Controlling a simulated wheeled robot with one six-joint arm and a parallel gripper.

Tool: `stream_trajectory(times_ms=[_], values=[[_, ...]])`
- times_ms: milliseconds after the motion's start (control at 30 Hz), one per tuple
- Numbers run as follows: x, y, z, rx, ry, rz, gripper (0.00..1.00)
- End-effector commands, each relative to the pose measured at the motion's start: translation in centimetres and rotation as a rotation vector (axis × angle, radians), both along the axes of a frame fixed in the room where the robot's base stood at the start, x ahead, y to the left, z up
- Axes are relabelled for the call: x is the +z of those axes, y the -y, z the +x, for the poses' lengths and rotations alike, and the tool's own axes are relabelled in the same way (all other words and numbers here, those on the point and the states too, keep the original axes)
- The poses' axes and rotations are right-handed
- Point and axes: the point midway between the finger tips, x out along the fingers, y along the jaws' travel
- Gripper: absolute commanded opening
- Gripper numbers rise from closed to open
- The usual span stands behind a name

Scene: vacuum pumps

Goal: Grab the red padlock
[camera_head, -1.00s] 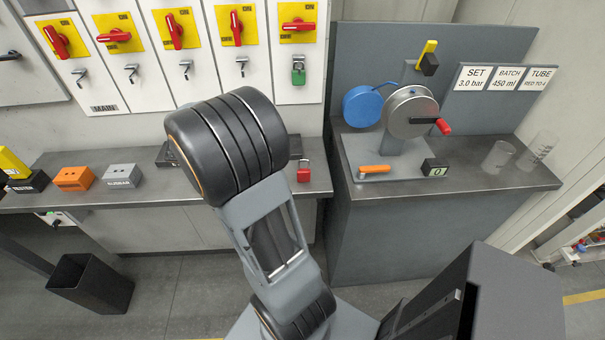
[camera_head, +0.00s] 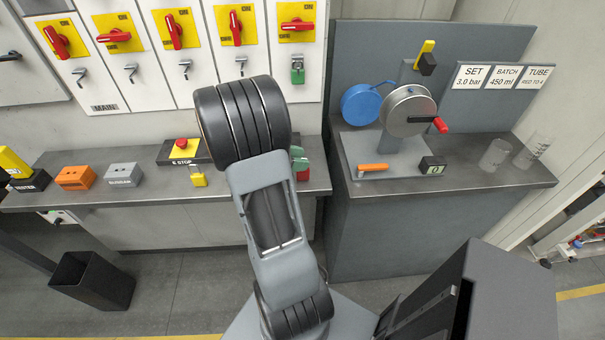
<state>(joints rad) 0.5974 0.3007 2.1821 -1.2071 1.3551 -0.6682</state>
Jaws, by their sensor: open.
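The red padlock (camera_head: 304,175) lies on the bench near its right end, beside the grey pump stand. Only a small red part of it shows. My arm's black joint and the green-tipped fingers of my gripper (camera_head: 299,158) are at it in the picture and cover most of it. The fingers are partly hidden behind the arm, and the gap between them is hard to see. The gripper is open. I cannot tell whether the fingers touch the padlock or are around it.
A yellow padlock (camera_head: 198,181) sits by the emergency stop box (camera_head: 182,150). A green padlock (camera_head: 298,76) hangs on the panel. Orange (camera_head: 75,178) and grey (camera_head: 122,175) blocks stand on the bench (camera_head: 165,205). The pump (camera_head: 408,112) is at right.

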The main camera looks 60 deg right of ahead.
Motion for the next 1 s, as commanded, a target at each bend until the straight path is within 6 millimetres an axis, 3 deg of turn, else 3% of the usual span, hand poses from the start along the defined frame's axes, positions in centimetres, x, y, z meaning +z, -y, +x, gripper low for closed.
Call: stream_trajectory(times_ms=[200,533,933,1000], values=[[-1.0,1.7,-1.6,-0.002,-0.001,0.001,0.40],[-1.2,2.0,-1.9,0.000,0.001,0.000,0.40],[-1.2,2.0,-1.9,0.000,0.001,0.000,0.02],[-1.2,2.0,-1.9,0.000,0.001,0.000,0.00]])
